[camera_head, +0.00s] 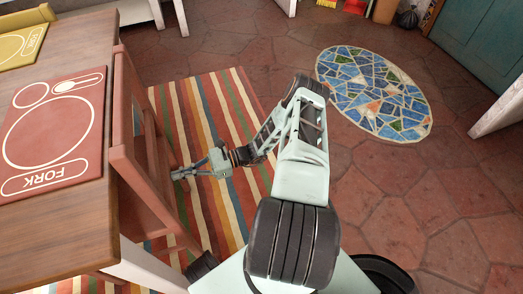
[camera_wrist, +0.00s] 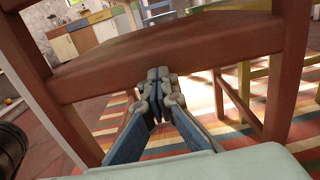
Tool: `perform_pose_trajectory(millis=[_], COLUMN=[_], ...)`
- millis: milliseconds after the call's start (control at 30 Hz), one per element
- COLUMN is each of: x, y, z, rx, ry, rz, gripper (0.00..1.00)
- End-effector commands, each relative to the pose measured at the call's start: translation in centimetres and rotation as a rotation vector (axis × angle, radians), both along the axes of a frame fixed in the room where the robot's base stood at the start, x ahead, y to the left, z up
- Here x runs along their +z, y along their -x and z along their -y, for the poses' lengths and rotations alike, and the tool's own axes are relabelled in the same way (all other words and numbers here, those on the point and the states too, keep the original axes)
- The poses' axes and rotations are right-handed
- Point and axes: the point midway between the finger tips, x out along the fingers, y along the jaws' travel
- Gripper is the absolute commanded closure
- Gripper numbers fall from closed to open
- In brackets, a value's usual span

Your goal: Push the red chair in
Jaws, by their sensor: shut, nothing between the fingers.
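The red chair (camera_head: 133,165) stands at the right side of the wooden table (camera_head: 60,215), its back upright close to the table edge. In the wrist view its red back slat (camera_wrist: 190,55) spans the picture, with posts on both sides and legs below. My gripper (camera_head: 178,174) is shut and empty, pointing left at the chair. In the wrist view the closed fingertips (camera_wrist: 158,75) are at the lower edge of the slat; whether they touch it I cannot tell. Part of the chair seat is hidden under the table.
A red placemat (camera_head: 58,130) and a yellow placemat (camera_head: 20,48) lie on the table. A striped rug (camera_head: 215,105) covers the floor under the chair. The tiled floor on the right is clear, with a blue mosaic oval (camera_head: 375,90). A teal door (camera_head: 485,45) stands at back right.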

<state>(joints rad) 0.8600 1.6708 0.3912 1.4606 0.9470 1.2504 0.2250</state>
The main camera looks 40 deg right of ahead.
Motion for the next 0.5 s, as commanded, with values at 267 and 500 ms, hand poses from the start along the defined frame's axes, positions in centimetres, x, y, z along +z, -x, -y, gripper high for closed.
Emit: perform_pose_trajectory(millis=[267, 500], x=[-0.1, -0.3], y=[0.2, 1.3], z=[0.6, 4.2], rx=[0.001, -0.001], ry=[-0.001, 0.001], rz=[0.0, 0.001], gripper=[1.0, 1.0])
